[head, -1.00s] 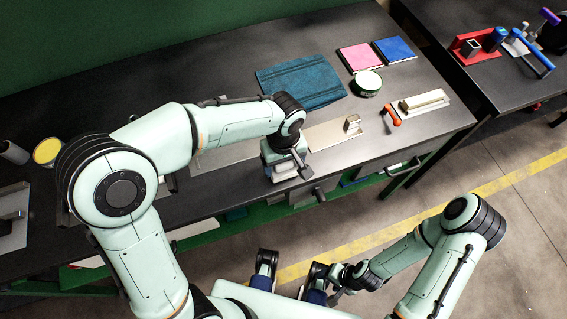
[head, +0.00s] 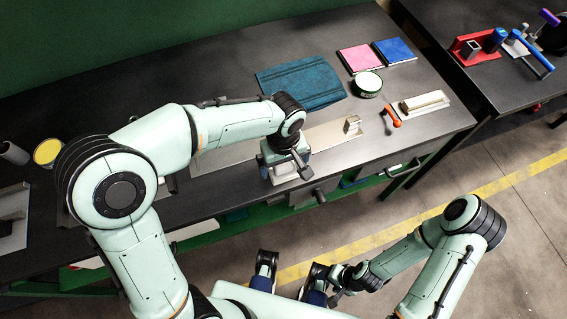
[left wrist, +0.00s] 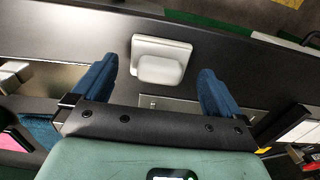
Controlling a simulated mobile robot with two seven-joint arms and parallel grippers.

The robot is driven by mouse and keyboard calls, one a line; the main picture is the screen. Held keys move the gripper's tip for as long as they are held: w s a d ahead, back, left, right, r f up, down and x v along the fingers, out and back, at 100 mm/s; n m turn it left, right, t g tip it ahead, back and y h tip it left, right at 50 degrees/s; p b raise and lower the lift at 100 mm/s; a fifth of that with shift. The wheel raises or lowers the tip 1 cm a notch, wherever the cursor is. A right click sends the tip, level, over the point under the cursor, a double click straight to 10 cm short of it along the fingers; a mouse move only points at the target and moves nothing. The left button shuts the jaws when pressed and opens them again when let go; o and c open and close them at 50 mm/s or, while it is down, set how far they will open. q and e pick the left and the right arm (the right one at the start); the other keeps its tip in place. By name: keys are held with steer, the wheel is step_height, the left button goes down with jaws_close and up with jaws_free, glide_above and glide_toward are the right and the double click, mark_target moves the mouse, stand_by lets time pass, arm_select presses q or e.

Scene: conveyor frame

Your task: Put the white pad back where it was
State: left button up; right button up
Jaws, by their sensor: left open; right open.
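The white pad (left wrist: 160,66), a pale block on a thin backing, shows in the left wrist view on the dark surface, near the bench edge. It also shows in the head view (head: 285,173) below my left gripper. My left gripper (left wrist: 155,70) is open, its blue fingers on either side of the pad with visible gaps. In the head view my left gripper (head: 286,166) is at the bench's front edge. I cannot tell its exact height over the pad. My right gripper (head: 291,268) is open and empty in front of the bench.
A metal plate (head: 325,137) with a small upright block lies behind the left gripper. A teal mat (head: 303,82), a pink book (head: 360,58), a blue book (head: 395,50), a green-and-white tin (head: 367,84) and an orange-handled tool (head: 393,118) are on the bench.

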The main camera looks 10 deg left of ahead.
mark_target(283, 166)
arm_select(q)
step_height(283, 166, up, 11)
steer(key=p, duration=0.1)
steer(key=shift+p, duration=0.35)
stand_by(0.3)
